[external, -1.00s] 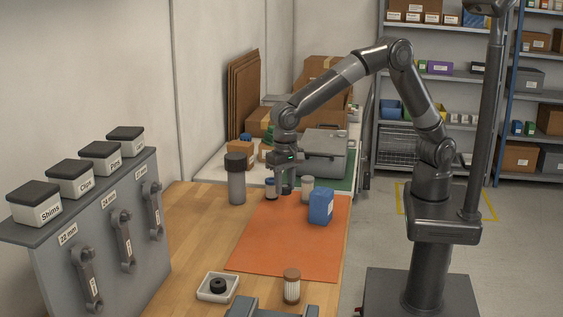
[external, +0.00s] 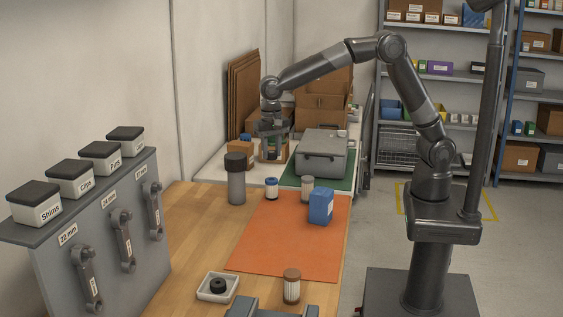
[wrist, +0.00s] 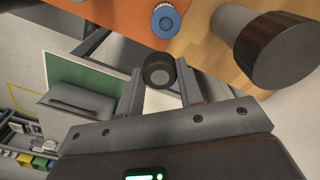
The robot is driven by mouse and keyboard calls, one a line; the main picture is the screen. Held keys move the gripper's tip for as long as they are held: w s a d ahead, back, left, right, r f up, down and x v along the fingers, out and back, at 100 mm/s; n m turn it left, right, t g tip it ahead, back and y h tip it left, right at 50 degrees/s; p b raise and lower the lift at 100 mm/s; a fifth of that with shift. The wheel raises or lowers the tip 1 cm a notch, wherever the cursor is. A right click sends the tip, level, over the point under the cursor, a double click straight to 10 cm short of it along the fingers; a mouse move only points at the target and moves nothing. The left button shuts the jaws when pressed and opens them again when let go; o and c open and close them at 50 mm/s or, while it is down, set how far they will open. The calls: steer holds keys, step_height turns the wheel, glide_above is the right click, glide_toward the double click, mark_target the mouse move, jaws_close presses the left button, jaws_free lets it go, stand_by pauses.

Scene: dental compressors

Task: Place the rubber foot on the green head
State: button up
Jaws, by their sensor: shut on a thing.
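My gripper (external: 271,157) is above the far end of the bench, in front of the cardboard boxes. In the wrist view my gripper (wrist: 160,80) is shut on a small round black rubber foot (wrist: 158,71), held between the fingertips. In the external view the held foot is too small and hidden to make out. Another black ring-like piece (external: 218,286) lies in a white tray (external: 203,292) at the near end.
A blue-topped jar (external: 271,188), a dark-lidded cylinder (external: 236,180), a small grey cylinder (external: 307,188) and a blue box (external: 321,206) stand on or beside the orange mat (external: 290,245). A grey case (external: 322,155) is on the green mat (external: 345,183). The mat's middle is clear.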

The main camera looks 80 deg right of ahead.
steer(key=w+d+r+m, duration=0.2)
steer(key=d, duration=1.2)
steer(key=w+d+r+m, duration=0.2)
steer(key=w+d, duration=0.1)
steer(key=d, duration=1.1)
steer(key=s+d+r+m, duration=0.2)
steer(key=s+d, duration=0.2)
steer(key=d, duration=0.9)
steer(key=s+d+r+m, duration=0.15)
steer(key=s+d, duration=0.25)
steer(key=d, duration=0.8)
steer(key=shift+m, duration=0.35)
steer(key=w+a+f, duration=0.2)
steer(key=w, duration=0.1)
steer(key=w+a+f, duration=0.2)
steer(key=w, duration=0.1)
steer(key=w+a+f, duration=0.2)
steer(key=w+f, duration=0.1)
steer(key=shift+w+a+f, duration=0.1)
steer(key=shift+w+a, duration=0.15)
steer(key=shift+a, duration=0.1)
steer(key=shift+f, duration=1.95)
